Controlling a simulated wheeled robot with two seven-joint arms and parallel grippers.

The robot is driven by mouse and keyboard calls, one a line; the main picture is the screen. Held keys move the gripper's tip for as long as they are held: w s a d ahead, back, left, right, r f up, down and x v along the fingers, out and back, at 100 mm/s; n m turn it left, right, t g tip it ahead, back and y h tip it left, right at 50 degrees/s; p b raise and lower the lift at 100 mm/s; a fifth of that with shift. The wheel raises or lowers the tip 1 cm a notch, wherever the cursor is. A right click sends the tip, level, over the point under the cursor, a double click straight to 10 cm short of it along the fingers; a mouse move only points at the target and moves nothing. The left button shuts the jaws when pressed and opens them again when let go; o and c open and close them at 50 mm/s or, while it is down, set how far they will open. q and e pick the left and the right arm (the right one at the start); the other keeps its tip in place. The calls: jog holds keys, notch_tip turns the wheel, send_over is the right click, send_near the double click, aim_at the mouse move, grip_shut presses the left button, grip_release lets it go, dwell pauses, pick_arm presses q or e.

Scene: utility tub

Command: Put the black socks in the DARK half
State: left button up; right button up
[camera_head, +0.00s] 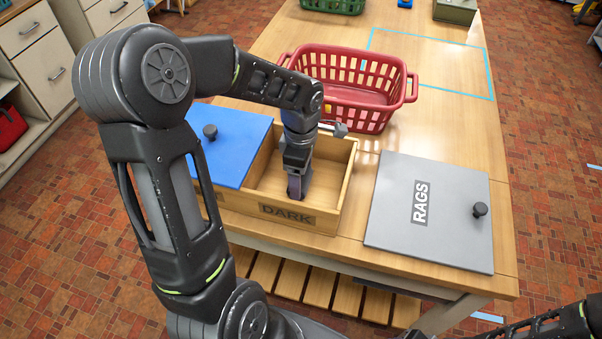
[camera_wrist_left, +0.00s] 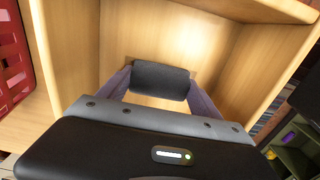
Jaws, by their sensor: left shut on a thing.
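The wooden box with the DARK label (camera_head: 286,213) has its right half open. My left gripper (camera_head: 296,190) reaches down into this half. In the left wrist view, the left gripper (camera_wrist_left: 160,85) is shut on the black socks (camera_wrist_left: 160,78), a dark rolled bundle between the two fingers. The box floor and walls (camera_wrist_left: 250,70) surround them. I cannot tell whether the socks touch the floor. In the head view the socks are hidden by the gripper. Only part of my right arm shows at the lower right; its gripper is out of view.
A blue lid (camera_head: 232,145) with a black knob covers the box's left half. A grey lid marked RAGS (camera_head: 440,205) lies right of the box. A red basket (camera_head: 345,95) stands behind. A blue tape outline (camera_head: 430,40) marks clear table at the back right.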

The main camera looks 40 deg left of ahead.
pick_arm(q)
jog(key=shift+f+b, duration=0.25)
jog(key=shift+b, duration=0.05)
jog(key=o, duration=1.3)
jog(key=shift+r, duration=0.1)
jog(key=shift+o, duration=0.2)
jog(key=shift+r, duration=0.1)
notch_tip(320, 180, up, 12)
jog(key=shift+b, duration=0.3)
